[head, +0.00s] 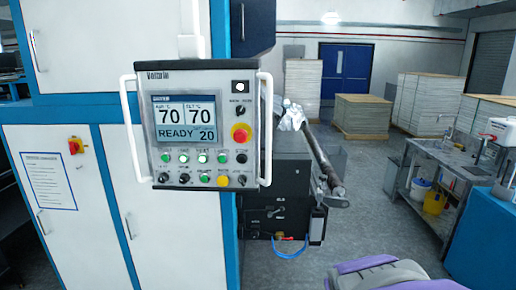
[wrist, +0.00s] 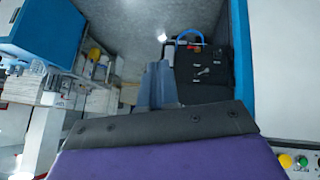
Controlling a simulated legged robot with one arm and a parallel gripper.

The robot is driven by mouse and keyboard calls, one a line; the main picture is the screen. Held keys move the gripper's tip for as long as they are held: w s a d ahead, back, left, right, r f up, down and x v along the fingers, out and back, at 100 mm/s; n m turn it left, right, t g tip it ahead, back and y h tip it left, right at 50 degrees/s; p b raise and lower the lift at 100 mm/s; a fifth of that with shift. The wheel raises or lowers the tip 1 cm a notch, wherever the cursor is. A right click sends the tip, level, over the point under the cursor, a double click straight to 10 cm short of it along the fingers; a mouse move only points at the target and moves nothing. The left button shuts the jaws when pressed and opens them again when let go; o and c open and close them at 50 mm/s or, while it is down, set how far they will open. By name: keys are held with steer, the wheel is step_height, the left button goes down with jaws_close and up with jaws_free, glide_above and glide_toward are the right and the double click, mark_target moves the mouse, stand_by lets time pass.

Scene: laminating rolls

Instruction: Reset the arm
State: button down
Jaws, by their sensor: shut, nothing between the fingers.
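My gripper (wrist: 157,84) shows in the wrist view as grey fingers beyond a black and purple part of my arm. The fingers are together and hold nothing. They point toward the grey floor and the dark machine base, clear of both as far as I can see. In the head view a purple and grey part of my arm is at the bottom right edge; the fingers are not visible there. The wrist view appears upside down compared with the head view.
A control panel (head: 201,85) with white side handles reads 70, 70 and READY 20. White and blue cabinets (head: 70,205) stand at left. A dark machine (head: 275,195) with a roll (head: 322,160) stands behind the panel. A sink bench (head: 440,160) is at right, with open floor (head: 370,205) between.

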steer(key=s+a+f+g, duration=0.2)
steer(key=s+g, duration=0.1)
steer(key=s, duration=0.6)
steer(key=s+a+f+g+y+b, duration=0.1)
steer(key=s+a+f+g, duration=0.1)
steer(key=s, duration=0.7)
steer(key=s+a+f+g+y, duration=0.1)
steer(key=s+g, duration=0.3)
steer(key=s, duration=0.5)
steer(key=shift+a+f+b, duration=0.4)
steer(key=shift+f, duration=0.2)
